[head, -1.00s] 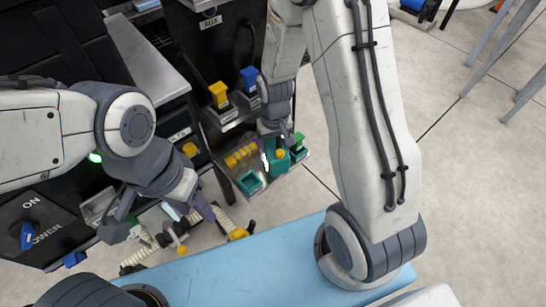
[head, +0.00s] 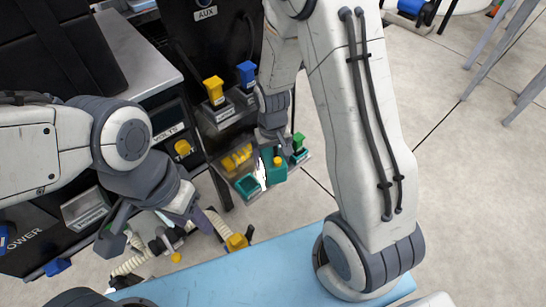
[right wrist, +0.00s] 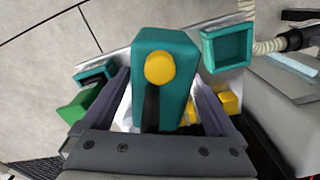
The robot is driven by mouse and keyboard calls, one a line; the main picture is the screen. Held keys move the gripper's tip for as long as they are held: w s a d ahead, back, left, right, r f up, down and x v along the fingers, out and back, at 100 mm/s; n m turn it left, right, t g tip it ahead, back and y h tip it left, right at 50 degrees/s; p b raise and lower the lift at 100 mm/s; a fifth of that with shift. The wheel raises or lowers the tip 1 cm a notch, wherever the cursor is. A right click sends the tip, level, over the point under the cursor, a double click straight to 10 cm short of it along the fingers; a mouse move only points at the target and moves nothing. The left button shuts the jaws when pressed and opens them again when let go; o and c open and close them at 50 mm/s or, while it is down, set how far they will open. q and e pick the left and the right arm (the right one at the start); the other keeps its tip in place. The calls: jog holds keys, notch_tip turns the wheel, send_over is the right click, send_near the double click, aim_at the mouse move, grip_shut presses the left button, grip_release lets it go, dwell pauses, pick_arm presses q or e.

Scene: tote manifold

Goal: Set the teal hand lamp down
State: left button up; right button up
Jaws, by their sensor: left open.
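The teal hand lamp (head: 272,174), with a yellow round knob, is under my right gripper (head: 274,150) at the grey shelf in the head view. In the right wrist view the lamp (right wrist: 178,103) stands between the two fingers of my right gripper (right wrist: 160,75). The fingertips lie against its sides, and a black part shows below the knob. Whether its base touches the shelf is hidden. An open teal holder (head: 247,187) is beside it; the holder also shows in the right wrist view (right wrist: 227,47). My left gripper (head: 152,235) is open near a ribbed hose.
A green block (head: 299,142) and yellow parts (head: 236,160) sit close to the lamp on the shelf. Yellow (head: 213,90) and blue (head: 246,73) handles stand on the dark panel behind. The pale hose (head: 135,262) has a yellow end. Floor to the right is open.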

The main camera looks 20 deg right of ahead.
aim_at(272, 155)
jog(key=shift+r, duration=0.1)
notch_tip(272, 155, up, 12)
jog(key=p, duration=0.6)
jog(key=shift+f, duration=0.2)
jog(key=s+a+r+n, duration=0.4)
jog(key=s+a+r, duration=0.2)
jog(key=s, duration=0.3)
jog(key=s+a+r+n+y, duration=0.1)
jog(key=s+a+r+n, duration=0.2)
jog(key=s, duration=0.7)
notch_tip(272, 155, up, 3)
jog(key=a, duration=0.2)
jog(key=shift+s+a+r+n, duration=0.15)
jog(key=shift+a+n, duration=0.25)
notch_tip(272, 155, up, 32)
jog(key=p, duration=3.2)
jog(key=shift+r+p, duration=0.25)
jog(key=shift+p, duration=0.15)
